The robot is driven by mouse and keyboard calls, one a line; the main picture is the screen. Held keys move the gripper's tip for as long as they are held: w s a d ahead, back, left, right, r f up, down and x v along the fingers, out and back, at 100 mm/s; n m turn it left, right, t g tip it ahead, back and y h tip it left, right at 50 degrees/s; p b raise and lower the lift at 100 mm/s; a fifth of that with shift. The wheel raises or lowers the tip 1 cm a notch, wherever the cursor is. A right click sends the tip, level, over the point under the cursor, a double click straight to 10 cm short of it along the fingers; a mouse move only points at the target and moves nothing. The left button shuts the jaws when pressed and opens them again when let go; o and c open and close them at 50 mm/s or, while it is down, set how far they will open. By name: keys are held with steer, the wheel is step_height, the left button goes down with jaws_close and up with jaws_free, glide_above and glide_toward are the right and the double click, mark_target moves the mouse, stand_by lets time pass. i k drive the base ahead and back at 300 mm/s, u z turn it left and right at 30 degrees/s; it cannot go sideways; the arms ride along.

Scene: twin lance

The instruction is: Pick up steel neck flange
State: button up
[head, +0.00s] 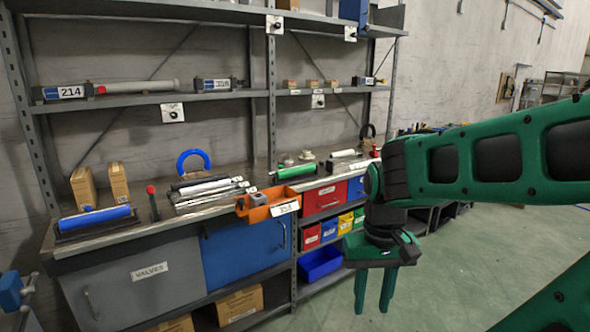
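Two small pale, round metal pieces stand on the bench top behind the green cylinder: one flange-like piece (307,155) and a smaller one (288,162) to its left. Either could be the steel neck flange; they are too small to tell. A small grey part (260,198) also sits in the orange bin. My gripper (372,308) points down in front of the shelving at lower right. Its two green fingers are apart with nothing between them. It is lower than the bench top and well apart from these pieces.
The bench (140,232) also holds a green cylinder (296,172), metal bars (208,190), a blue roller (95,218) and a blue ring handle (193,160). The orange bin (270,211) juts over the front edge. Colored bins fill the shelves below. Green floor (480,255) is open at right.

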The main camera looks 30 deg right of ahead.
mark_target(286, 160)
steer(key=z, duration=0.05)
steer(key=k, duration=0.25)
steer(key=z, duration=1.4)
steer(key=i, duration=3)
steer(key=u, duration=1.1)
